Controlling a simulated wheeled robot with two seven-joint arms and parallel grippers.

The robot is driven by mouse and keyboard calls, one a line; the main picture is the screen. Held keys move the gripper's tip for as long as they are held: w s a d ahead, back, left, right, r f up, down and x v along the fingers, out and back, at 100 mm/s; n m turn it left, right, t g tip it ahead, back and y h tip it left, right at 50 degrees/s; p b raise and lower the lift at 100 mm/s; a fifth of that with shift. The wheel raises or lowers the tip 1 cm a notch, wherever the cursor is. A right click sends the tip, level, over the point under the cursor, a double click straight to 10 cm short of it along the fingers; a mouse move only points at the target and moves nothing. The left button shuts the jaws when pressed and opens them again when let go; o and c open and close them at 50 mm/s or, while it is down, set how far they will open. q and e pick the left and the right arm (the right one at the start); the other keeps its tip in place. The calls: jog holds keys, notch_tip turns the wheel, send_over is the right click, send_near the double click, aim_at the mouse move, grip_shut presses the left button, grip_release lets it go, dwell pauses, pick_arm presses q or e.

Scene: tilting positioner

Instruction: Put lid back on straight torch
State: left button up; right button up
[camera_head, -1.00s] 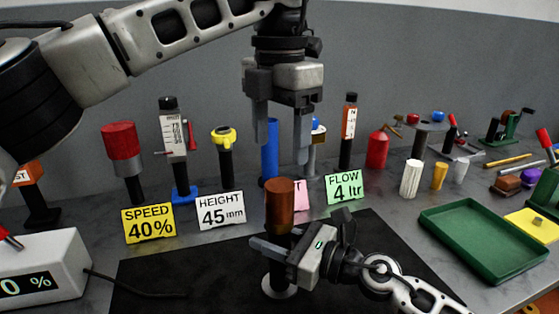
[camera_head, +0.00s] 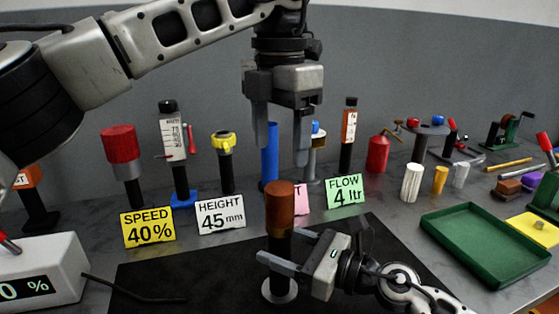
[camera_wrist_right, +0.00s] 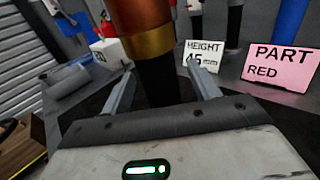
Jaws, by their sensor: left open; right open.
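An upright torch-like post with a dark stem (camera_head: 280,255) and a copper-coloured top (camera_head: 280,199) stands on a pale round base on the black mat. The copper part (camera_wrist_right: 143,12) also shows in the right wrist view, with a brassy band below it. My right gripper (camera_head: 289,248) is open, its fingers on either side of the dark stem; I cannot tell whether they touch it. My left gripper (camera_head: 280,148) is open and empty, pointing down above the copper top. I cannot tell a separate loose lid apart.
A black mat (camera_head: 200,278) lies under the post. Signs, including SPEED (camera_head: 148,227), HEIGHT (camera_head: 220,212) and FLOW (camera_head: 345,191), stand behind it. Several upright tools, including a blue cylinder (camera_head: 270,150), stand farther back. A green tray (camera_head: 480,270) is at right.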

aim_at(280, 188)
pick_arm(q)
notch_tip(280, 188, down, 5)
jog(key=b, duration=0.5)
jog(key=shift+f, duration=0.25)
pick_arm(e)
jog(key=v, duration=1.3)
jog(key=shift+d, duration=0.2)
jog(key=shift+s+r, duration=0.1)
